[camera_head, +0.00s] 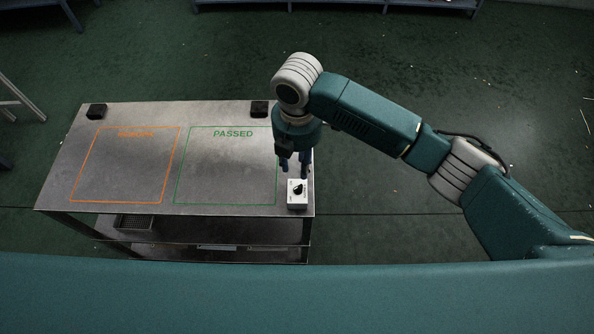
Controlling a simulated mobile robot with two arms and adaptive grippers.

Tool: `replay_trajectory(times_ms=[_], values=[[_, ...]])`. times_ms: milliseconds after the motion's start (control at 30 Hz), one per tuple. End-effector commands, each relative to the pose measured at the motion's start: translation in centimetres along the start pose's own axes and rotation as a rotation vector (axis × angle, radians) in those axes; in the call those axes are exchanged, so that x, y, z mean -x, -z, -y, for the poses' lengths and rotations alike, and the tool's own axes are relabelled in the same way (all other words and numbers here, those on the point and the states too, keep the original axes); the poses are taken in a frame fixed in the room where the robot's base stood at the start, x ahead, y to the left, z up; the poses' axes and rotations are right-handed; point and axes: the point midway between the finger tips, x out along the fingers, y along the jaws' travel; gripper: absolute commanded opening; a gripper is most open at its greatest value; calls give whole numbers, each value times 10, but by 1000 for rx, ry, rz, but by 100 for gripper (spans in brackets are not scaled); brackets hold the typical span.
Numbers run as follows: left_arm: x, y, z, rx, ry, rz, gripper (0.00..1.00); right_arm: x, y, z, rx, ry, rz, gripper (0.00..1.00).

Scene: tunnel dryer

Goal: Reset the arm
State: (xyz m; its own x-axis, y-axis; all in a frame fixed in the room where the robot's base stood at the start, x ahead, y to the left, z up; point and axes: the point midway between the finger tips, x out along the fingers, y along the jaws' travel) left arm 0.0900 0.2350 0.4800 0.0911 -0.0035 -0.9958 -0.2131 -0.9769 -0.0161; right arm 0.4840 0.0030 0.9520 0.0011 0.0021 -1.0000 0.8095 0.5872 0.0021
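My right arm reaches in from the right over a metal table (150,115). My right gripper (293,174) points down at the table's right end. Its fingertips are just behind a small white box with a black knob (297,199). I cannot tell whether they touch the box. Two fingers show with a gap between them, and nothing is seen held. My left gripper is not in view.
The tabletop has an orange outlined square (122,168) on the left and a green one marked PASSED (228,168). Two black blocks (97,111) (259,108) stand at the back edge. A lower shelf (210,228) shows below. Open floor lies to the right.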

Motion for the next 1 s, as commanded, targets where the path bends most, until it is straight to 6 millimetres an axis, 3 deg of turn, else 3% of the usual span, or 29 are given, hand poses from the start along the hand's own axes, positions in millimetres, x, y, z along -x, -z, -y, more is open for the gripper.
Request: replay_trajectory(times_ms=[200, 733, 867, 1000], values=[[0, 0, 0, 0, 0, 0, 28, 12, 0, 0, 0, 0, 0, 32], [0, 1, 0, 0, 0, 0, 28, 11, 2, 1, -4, -1, -4, 32], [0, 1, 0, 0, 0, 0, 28, 1, 22, 7, -57, -26, -55, 32], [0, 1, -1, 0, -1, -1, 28, -13, 61, 21, -244, -92, -179, 32]])
